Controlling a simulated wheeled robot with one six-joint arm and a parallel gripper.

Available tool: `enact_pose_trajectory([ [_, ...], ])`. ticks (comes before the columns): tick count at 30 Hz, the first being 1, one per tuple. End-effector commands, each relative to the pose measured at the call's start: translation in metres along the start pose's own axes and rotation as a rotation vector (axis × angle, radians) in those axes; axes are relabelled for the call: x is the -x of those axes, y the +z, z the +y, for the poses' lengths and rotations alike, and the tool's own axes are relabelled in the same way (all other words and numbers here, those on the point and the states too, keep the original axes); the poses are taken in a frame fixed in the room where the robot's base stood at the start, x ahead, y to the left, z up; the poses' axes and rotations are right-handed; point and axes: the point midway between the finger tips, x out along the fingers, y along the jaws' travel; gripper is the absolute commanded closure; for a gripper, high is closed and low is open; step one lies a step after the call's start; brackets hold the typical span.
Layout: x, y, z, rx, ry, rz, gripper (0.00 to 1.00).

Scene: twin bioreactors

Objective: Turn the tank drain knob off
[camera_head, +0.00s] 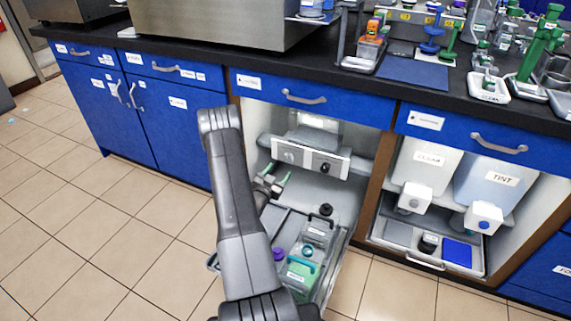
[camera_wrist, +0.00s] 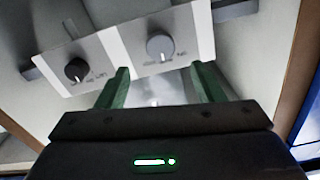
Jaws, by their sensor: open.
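A pale control panel (camera_head: 309,158) is in the open middle cabinet, with a light grey knob (camera_head: 290,156) and a black knob (camera_head: 325,167). In the wrist view the grey knob (camera_wrist: 160,46) is at upper centre and the black knob (camera_wrist: 75,69) at left. Their labels are too small to read, so I cannot tell which one is the tank drain knob. My gripper (camera_head: 276,177) has green fingers and is open and empty, below and in front of the panel. In the wrist view my gripper (camera_wrist: 160,78) has the grey knob framed beyond its fingertips, with no visible contact.
Below the panel, a tray (camera_head: 333,262) holds a green-labelled container (camera_head: 301,274) and a grey container (camera_head: 318,232). In the right cabinet stand the CLEAR tank (camera_head: 428,160) and the TINT tank (camera_head: 497,183). A brown cabinet divider (camera_head: 377,185) separates the two bays.

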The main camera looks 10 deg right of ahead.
Motion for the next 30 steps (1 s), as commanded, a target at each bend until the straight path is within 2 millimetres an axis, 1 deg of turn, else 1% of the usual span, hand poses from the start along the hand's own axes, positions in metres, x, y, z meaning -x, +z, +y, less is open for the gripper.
enact_pose_trajectory([
  [1, -0.012, 0.002, 0.001, -0.004, 0.003, 0.003, 0.39],
  [3, -0.026, 0.001, 0.001, -0.002, 0.002, 0.003, 0.39],
  [6, -0.044, 0.001, 0.001, -0.002, 0.001, 0.002, 0.39],
  [10, -0.062, 0.001, 0.000, -0.002, 0.001, 0.001, 0.39],
  [15, -0.072, 0.000, 0.000, 0.000, -0.001, 0.000, 0.39],
  [23, -0.074, 0.000, 0.000, 0.000, -0.001, -0.001, 0.39],
  [24, -0.074, 0.000, 0.000, 0.000, -0.001, -0.001, 0.41],
  [26, -0.074, 0.000, 0.000, 0.000, -0.001, -0.001, 0.53],
  [30, -0.073, 0.000, 0.000, 0.000, -0.001, -0.001, 0.80],
])
